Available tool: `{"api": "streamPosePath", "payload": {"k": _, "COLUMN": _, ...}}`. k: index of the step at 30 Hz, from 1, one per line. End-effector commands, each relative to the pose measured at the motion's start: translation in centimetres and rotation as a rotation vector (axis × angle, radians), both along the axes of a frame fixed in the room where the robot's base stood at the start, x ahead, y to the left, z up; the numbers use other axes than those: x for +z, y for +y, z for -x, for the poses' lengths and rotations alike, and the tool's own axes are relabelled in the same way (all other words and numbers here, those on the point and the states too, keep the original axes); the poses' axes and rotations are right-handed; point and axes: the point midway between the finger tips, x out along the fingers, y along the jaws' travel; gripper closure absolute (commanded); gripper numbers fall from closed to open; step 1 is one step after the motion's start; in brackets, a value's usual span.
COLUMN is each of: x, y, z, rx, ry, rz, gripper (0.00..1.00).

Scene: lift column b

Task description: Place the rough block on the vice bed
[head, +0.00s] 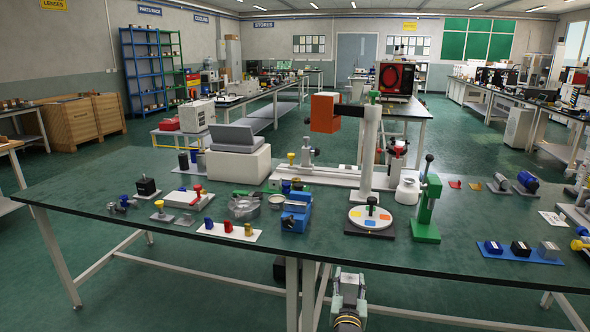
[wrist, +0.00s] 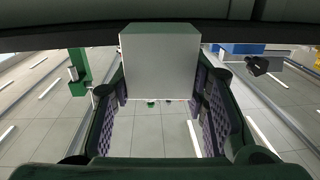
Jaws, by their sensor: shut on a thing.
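The blue vice (head: 296,212) stands on the green bench near its front edge, left of centre in the head view. Its bed is too small to make out well. My gripper (head: 349,283) is at the bottom of the head view, in front of the bench edge and apart from the vice. In the wrist view, its two padded fingers are shut on a plain light grey block (wrist: 160,65), which fits the rough block. The fingers cover the block's sides. A blue shape (wrist: 240,48), probably the vice, shows at the upper right of the wrist view.
The bench edge lies between my gripper and the vice. A green press (head: 427,215) and a round dial plate (head: 371,218) stand right of the vice. A white strip with small coloured blocks (head: 229,231) lies left. A blue tray (head: 520,254) holds blocks at right.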

Motion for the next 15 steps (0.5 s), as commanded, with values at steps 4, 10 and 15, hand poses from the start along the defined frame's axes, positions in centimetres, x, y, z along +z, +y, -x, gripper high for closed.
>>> {"api": "streamPosePath", "payload": {"k": 4, "x": -8.6, "y": 4.9, "z": 0.3, "rx": 0.056, "ry": 0.010, "rz": -0.005, "gripper": 0.91}}
{"api": "streamPosePath", "payload": {"k": 10, "x": -18.6, "y": 10.6, "z": 3.2, "rx": 0.124, "ry": 0.011, "rz": -0.002, "gripper": 0.91}}
{"api": "streamPosePath", "payload": {"k": 15, "x": -25.1, "y": 14.2, "z": 6.9, "rx": 0.174, "ry": 0.009, "rz": 0.005, "gripper": 0.91}}
